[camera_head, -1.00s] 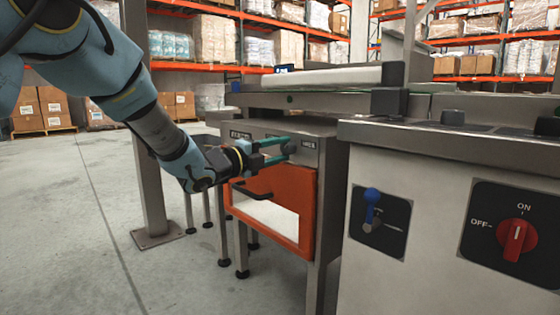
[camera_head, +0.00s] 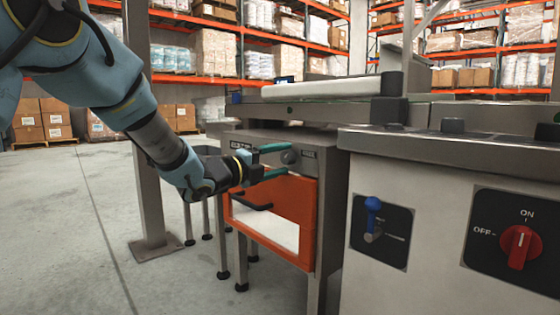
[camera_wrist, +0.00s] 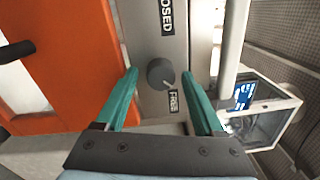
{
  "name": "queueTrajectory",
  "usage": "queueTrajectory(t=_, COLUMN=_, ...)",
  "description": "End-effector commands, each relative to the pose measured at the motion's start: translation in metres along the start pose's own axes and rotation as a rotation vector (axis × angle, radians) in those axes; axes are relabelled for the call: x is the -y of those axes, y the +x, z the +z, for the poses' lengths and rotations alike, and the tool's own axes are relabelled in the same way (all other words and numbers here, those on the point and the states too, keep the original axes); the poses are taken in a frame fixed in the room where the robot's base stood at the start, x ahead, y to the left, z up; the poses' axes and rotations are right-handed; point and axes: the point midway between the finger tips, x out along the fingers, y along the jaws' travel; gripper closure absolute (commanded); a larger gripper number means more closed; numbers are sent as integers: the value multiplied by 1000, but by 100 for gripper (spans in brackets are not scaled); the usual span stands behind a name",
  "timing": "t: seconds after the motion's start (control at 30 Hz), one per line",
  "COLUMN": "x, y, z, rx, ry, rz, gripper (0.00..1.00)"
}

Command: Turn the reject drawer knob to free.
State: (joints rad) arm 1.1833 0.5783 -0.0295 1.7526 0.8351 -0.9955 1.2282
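The reject drawer knob (camera_head: 290,157) is a round dark grey knob on the steel panel above the orange drawer front (camera_head: 307,200). In the wrist view the knob (camera_wrist: 160,74) lies between the FREE label (camera_wrist: 174,102) and a partly cut-off label ending in "OSED" (camera_wrist: 167,16). A pale mark on the knob's rim points towards FREE. My gripper (camera_head: 279,160) is open in front of the knob. In the wrist view its teal fingers (camera_wrist: 160,76) stand on either side of the knob with gaps, not touching it.
The drawer's black handle (camera_head: 252,202) sticks out below my gripper. A steel cabinet with a blue-tipped lever (camera_head: 373,205) and a red ON/OFF switch (camera_head: 520,246) stands at the right. A steel post (camera_head: 150,170) rises behind my arm. Open floor lies at the left.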

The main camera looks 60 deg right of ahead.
Motion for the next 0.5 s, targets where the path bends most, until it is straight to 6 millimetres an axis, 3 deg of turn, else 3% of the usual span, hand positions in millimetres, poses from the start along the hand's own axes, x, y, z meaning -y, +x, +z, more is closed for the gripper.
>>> queueTrajectory(t=0.33, x=1, y=-3, z=1, rx=1, ry=0, rz=-1, gripper=24)
queueTrajectory(t=0.5, x=3, y=-26, z=2, rx=2, ry=-3, rz=0, gripper=24)
